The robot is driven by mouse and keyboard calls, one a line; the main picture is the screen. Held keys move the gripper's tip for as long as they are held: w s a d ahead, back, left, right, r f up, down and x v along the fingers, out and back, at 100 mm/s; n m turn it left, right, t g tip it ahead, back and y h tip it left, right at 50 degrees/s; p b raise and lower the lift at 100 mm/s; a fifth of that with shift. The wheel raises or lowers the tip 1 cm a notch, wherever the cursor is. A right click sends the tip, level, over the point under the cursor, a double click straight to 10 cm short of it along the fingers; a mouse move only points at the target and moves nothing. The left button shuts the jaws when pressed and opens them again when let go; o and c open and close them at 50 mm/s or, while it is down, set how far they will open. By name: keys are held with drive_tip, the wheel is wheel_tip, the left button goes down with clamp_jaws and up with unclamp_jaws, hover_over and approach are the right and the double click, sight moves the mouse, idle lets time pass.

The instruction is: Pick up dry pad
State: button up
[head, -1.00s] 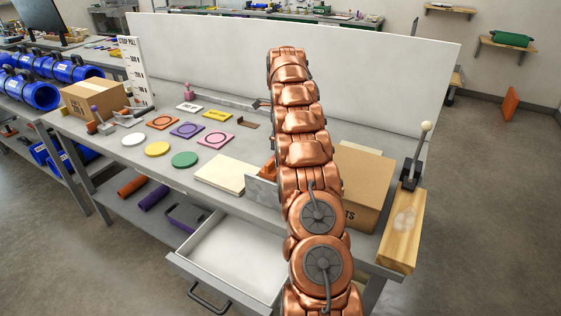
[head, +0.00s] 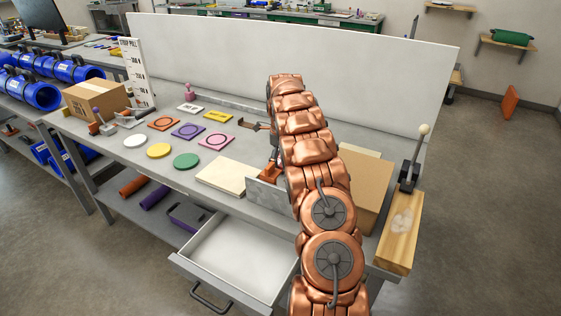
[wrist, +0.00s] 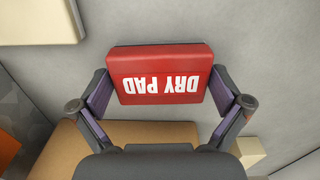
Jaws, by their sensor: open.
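The dry pad (wrist: 158,72) is a red block with white "DRY PAD" lettering, upside down in the wrist view. It lies on the grey bench top. My gripper (wrist: 160,88) is open, with one finger on each side of the pad. The fingers are close to its left and right sides; I cannot tell whether they touch it. In the head view my copper arm reaches over the bench and hides the pad and the gripper's fingertips.
A cardboard box (head: 366,190) stands right of my arm, and a cream slab (head: 222,176) lies to its left. A lever on a wooden block (head: 400,235) is at the right end. Coloured discs and square plates lie further left. A drawer (head: 236,255) stands open in front.

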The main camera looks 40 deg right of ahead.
sight(280, 158)
drive_tip(key=c, duration=0.8)
drive_tip(key=shift+r, duration=0.1)
wheel_tip(280, 158, up, 9)
drive_tip(key=shift+w+d+f+b, duration=0.1)
drive_tip(key=shift+w+f+b, duration=0.05)
drive_tip(key=shift+b, duration=0.9)
drive_tip(key=shift+r, duration=0.6)
